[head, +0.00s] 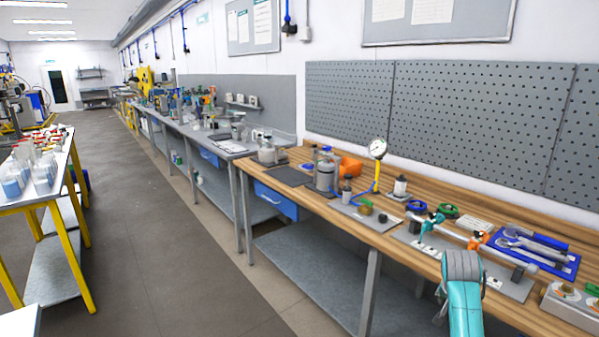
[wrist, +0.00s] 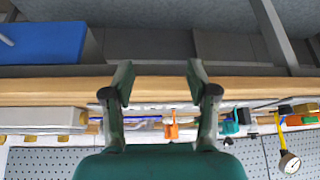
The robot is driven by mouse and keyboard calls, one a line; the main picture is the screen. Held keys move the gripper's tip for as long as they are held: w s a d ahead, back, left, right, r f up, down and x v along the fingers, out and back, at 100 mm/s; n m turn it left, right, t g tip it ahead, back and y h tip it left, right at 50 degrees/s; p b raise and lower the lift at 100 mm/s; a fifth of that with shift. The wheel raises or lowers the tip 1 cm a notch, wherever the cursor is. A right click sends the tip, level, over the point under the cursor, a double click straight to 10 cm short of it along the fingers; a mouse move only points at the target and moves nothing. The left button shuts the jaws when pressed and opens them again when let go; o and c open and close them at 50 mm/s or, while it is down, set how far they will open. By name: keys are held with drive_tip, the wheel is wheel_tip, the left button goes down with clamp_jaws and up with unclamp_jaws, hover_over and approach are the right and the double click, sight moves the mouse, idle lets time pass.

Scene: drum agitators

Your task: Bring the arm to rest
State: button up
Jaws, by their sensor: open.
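My gripper (wrist: 161,82) is open, with its two dark fingers spread apart and nothing between them. In the wrist view it points at the front edge of a wooden workbench (wrist: 255,88), and the bench appears upside down there. I cannot tell how far the fingertips are from the edge. In the head view my teal arm shows at the bottom right, in front of the wooden workbench (head: 420,262); the gripper itself cannot be made out there.
A plate with a rod, teal clamp and orange clamp (head: 478,241) lies on the bench near my arm. A blue tray of wrenches (head: 535,246) is behind it. A pressure gauge (head: 377,149) stands further left. A table with yellow legs (head: 50,195) is at left; the aisle floor between is clear.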

drive_tip(key=s+a+f+n+t, duration=0.1)
drive_tip(key=s+a+f, duration=0.3)
drive_tip(key=s+f, duration=0.25)
drive_tip(key=s+a+f+n+t+y, duration=0.1)
drive_tip(key=s+a+f+n+t, duration=0.1)
drive_tip(key=s+a+f, duration=0.35)
drive_tip(key=s+a+f+n+t, duration=0.1)
drive_tip(key=s+a+f, duration=0.2)
drive_tip(key=s+f, duration=0.55)
drive_tip(key=s+a+r+n+t+y, duration=0.1)
drive_tip(key=s+a, duration=0.2)
drive_tip(key=s, duration=0.5)
drive_tip(key=s+a+n+t, duration=0.1)
drive_tip(key=s+a, duration=0.2)
drive_tip(key=s, duration=0.5)
drive_tip(key=s+a+r+n+t+y, duration=0.1)
drive_tip(key=s+a+t, duration=0.15)
drive_tip(key=s, duration=0.65)
drive_tip(key=s+a+r+n+t+y, duration=0.1)
drive_tip(key=s+a+r+n, duration=0.1)
drive_tip(key=s+r, duration=1.1)
wheel_tip(320, 180, up, 2)
drive_tip(key=shift+s+r+t, duration=0.1)
drive_tip(key=shift+s+t, duration=0.2)
drive_tip(key=shift+t, duration=0.05)
